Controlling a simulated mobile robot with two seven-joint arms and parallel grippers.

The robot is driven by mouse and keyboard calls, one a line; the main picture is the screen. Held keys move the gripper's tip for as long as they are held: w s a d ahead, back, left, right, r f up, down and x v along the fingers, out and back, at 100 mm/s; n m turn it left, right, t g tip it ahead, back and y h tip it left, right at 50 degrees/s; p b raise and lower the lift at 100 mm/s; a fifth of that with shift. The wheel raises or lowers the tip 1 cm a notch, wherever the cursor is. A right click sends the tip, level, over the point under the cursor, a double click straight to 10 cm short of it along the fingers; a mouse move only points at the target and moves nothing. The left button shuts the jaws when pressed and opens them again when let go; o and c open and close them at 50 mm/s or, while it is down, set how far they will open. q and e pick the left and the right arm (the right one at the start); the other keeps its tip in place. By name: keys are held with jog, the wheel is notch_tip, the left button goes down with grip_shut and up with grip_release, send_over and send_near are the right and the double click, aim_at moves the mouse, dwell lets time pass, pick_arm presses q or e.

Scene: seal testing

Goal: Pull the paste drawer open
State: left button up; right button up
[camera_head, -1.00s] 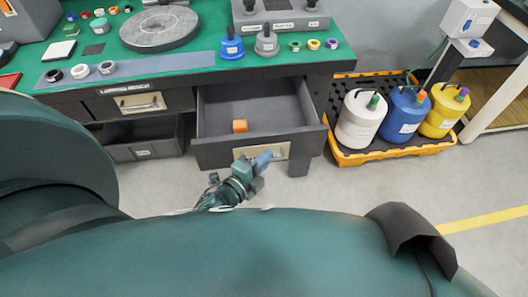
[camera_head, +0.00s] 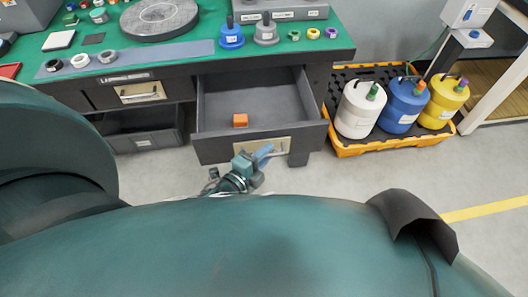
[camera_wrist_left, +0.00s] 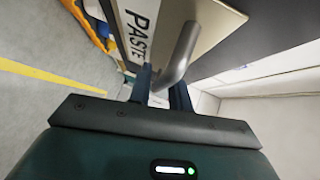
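The paste drawer (camera_head: 209,146) stands pulled well out below the bench, with its grey inside showing. An orange block (camera_head: 240,120) lies in it near the front. Its light label plate, reading PASTE (camera_wrist_left: 141,28), shows in the left wrist view beside the curved metal handle (camera_wrist_left: 183,45). My left gripper (camera_head: 264,153) is at the drawer front. In the left wrist view its two dark fingers (camera_wrist_left: 161,90) are close together with the end of the handle between them. They look shut on it, though the contact is partly hidden. My right gripper is in neither view.
The green-topped bench (camera_head: 180,55) holds a round grey plate (camera_head: 160,20) and several bottles and rings. Another drawer (camera_head: 140,92) left of the open one is shut. A yellow-edged tray (camera_head: 350,150) with white, blue and yellow jugs stands right. Floor lies clear before the drawer.

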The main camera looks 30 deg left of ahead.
pick_arm(q)
jog(key=v, duration=1.3)
jog(key=shift+s, duration=0.1)
